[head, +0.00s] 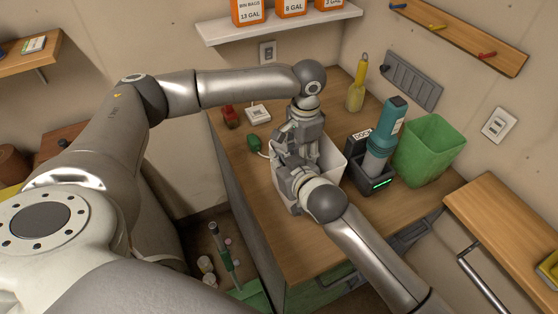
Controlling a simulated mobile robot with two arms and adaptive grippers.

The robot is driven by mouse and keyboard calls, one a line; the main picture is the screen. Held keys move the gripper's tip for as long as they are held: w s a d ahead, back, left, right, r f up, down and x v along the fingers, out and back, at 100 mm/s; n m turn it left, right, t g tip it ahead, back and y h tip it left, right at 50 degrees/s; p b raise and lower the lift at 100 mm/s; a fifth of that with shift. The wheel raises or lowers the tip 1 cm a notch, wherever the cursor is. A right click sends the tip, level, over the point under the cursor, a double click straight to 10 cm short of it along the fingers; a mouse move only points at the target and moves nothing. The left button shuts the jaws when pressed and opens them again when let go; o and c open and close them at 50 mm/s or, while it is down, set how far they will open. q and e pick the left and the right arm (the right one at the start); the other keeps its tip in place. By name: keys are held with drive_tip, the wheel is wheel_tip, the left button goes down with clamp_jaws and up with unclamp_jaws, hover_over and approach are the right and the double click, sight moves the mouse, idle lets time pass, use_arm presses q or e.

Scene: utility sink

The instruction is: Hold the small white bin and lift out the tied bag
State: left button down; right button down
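The small white bin (332,163) stands on the wooden counter, mostly covered by my arms. Only parts of its walls show. My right gripper (284,160) reaches in from the lower right, over the bin's left part. My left gripper (298,132) comes down from above at the bin's far side, close beside the right one. The fingers of both overlap and are too small to read as open or shut. I cannot make out the tied bag; the bin's inside is hidden behind the grippers.
A teal and grey device (384,138) in a dark dock and a green bin (430,150) stand to the right. A yellow bottle (357,92) is at the back. A dark green object (254,144), a white box (258,113) and a red item (230,116) lie left. The front counter is clear.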

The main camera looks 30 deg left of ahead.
use_arm(q)
drive_tip(key=shift+r, duration=2.25)
use_arm(e)
drive_tip(key=shift+s+f, duration=0.1)
drive_tip(key=shift+f, duration=0.15)
drive_tip(key=shift+d+f, duration=0.15)
drive_tip(key=shift+d, duration=0.1)
use_arm(q)
wheel_tip(320, 180, up, 13)
use_arm(e)
drive_tip(key=shift+a, duration=0.1)
drive_tip(key=c, duration=1.6)
unclamp_jaws()
use_arm(q)
drive_tip(key=shift+d, duration=0.1)
use_arm(e)
drive_tip(key=shift+o, duration=0.2)
drive_tip(key=shift+a+r, duration=0.1)
drive_tip(key=shift+r, duration=0.15)
drive_tip(key=shift+r, duration=0.15)
